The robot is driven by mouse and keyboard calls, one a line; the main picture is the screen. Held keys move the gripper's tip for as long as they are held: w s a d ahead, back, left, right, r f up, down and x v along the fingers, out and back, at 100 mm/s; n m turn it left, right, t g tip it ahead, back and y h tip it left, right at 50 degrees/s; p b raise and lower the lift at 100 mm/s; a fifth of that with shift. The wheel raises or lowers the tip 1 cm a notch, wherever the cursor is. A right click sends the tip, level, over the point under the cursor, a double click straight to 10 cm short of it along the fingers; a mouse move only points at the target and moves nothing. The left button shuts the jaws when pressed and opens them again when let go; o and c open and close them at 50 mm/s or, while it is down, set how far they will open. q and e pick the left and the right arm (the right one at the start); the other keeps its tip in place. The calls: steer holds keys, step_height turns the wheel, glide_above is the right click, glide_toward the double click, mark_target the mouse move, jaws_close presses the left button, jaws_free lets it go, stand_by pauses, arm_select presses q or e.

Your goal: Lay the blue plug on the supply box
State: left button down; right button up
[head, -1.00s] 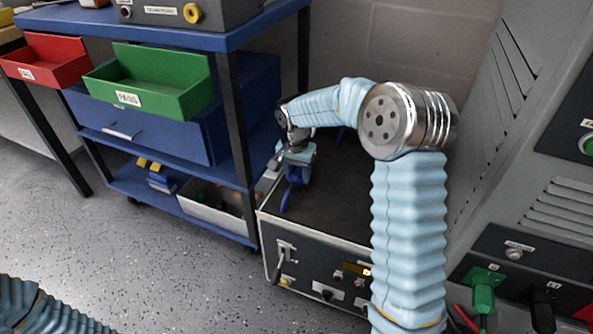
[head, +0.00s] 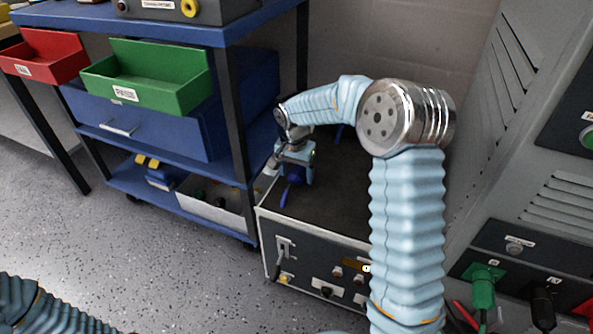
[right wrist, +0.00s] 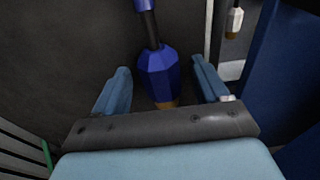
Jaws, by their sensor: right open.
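The blue plug (right wrist: 158,75) lies on or just above the dark top of the supply box. In the right wrist view it sits between the two fingers of my right gripper (right wrist: 162,88), with a gap on each side. A dark cable runs from its far end. In the head view my right gripper (head: 294,172) is low over the left part of the supply box (head: 335,195), and the plug is partly hidden by it. The right gripper is open. My left gripper is out of the picture; only part of my left arm shows at lower left.
A blue cart (head: 150,33) stands left of the supply box, with a red bin (head: 45,58) and a green bin (head: 150,85) on its side. A grey cabinet (head: 560,200) with a green connector (head: 484,285) stands at right. A white-tipped connector (right wrist: 234,20) hangs near the box edge.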

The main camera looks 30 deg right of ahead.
step_height(320, 180, up, 14)
steer(key=s+a+p, duration=0.1)
steer(key=p, duration=0.1)
steer(key=shift+a+f, duration=0.15)
steer(key=shift+f, duration=0.05)
stand_by(0.4)
